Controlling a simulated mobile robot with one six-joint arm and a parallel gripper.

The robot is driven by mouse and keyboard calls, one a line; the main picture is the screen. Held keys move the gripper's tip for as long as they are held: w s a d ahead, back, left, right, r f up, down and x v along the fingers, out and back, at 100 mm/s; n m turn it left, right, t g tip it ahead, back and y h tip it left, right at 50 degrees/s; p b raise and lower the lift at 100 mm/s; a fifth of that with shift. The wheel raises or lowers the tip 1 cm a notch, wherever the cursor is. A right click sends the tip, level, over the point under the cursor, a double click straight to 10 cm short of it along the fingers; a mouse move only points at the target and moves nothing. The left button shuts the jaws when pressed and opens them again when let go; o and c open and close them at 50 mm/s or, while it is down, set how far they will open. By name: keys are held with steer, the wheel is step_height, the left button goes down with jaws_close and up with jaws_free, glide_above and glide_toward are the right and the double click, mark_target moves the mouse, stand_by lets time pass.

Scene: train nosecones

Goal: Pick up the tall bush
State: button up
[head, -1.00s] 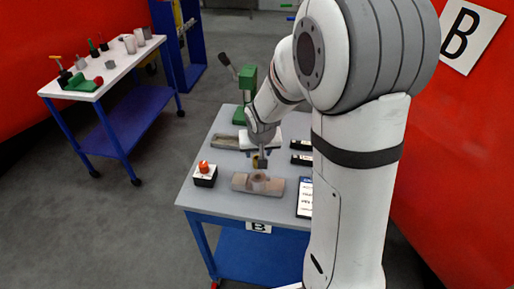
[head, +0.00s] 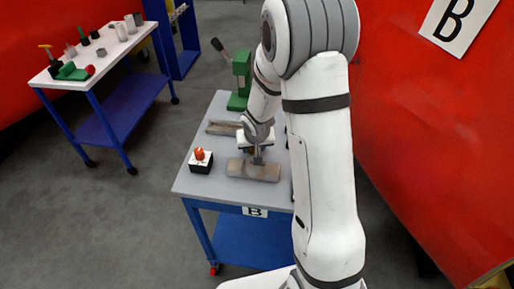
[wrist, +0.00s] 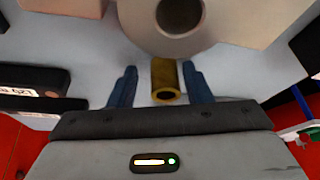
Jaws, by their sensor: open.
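The tall bush (wrist: 165,80) is a brass-coloured hollow cylinder in the wrist view. My gripper (wrist: 158,71) is open, with one blue finger on each side of the bush. Narrow gaps show at both sides, so the fingers do not appear closed on it. In the head view my gripper (head: 257,159) is low over the table, just behind a brownish block (head: 253,172). The bush is mostly hidden by my arm there.
A grey ring-shaped part (wrist: 205,38) is close to the bush in the wrist view. Black labelled boxes (wrist: 35,92) lie at the left. A red-button box (head: 201,160) and green press (head: 239,80) stand on the table (head: 187,184). A white-topped cart (head: 110,60) stands farther left.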

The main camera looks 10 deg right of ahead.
steer(key=c, duration=0.9)
steer(key=shift+o, duration=0.2)
